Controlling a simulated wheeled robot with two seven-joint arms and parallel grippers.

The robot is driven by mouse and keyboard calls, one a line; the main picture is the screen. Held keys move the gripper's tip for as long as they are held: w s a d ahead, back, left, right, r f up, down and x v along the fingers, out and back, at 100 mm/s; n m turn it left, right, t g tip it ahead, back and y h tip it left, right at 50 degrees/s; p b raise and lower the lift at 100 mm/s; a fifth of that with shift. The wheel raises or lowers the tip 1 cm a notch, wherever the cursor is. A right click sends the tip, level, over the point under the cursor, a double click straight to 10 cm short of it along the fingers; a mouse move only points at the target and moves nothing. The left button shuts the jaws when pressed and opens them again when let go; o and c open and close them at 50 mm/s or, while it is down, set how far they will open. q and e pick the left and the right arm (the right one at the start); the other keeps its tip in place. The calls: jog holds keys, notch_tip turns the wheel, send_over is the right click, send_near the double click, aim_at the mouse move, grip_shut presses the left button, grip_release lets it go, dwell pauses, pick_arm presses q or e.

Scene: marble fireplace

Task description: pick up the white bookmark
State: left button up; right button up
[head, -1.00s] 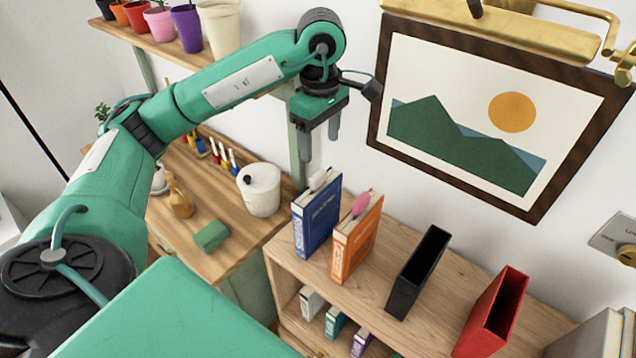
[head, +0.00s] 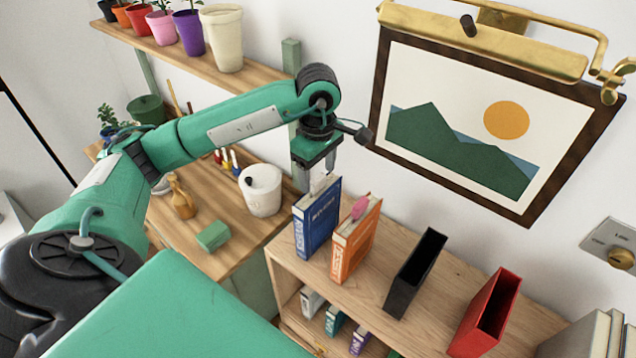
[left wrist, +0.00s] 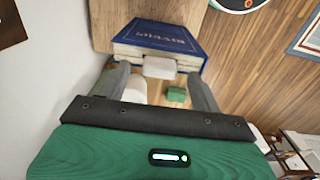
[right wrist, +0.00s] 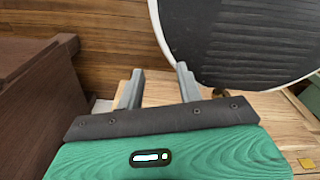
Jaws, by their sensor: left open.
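The white bookmark (head: 320,183) sticks up out of the top of the blue book (head: 317,222), which stands upright at the left end of the wooden shelf top. In the left wrist view the bookmark (left wrist: 160,67) shows as a pale tab against the blue book (left wrist: 158,37). My left gripper (head: 315,175) is open just above the book. In the left wrist view its fingertips (left wrist: 157,73) lie on either side of the bookmark, with a gap on each side. My right gripper (right wrist: 160,70) is open and empty, away from the books.
An orange book with a pink bookmark (head: 361,207) stands right of the blue one, then a black holder (head: 415,275) and a red holder (head: 487,312). A white pot (head: 262,190) and green block (head: 213,236) are on the left table. A framed picture (head: 465,125) hangs behind.

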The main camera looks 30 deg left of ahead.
pick_arm(q)
jog(key=shift+f, duration=0.1)
jog(key=shift+c, duration=0.3)
jog(key=c, duration=1.1)
jog(key=shift+c, duration=0.6)
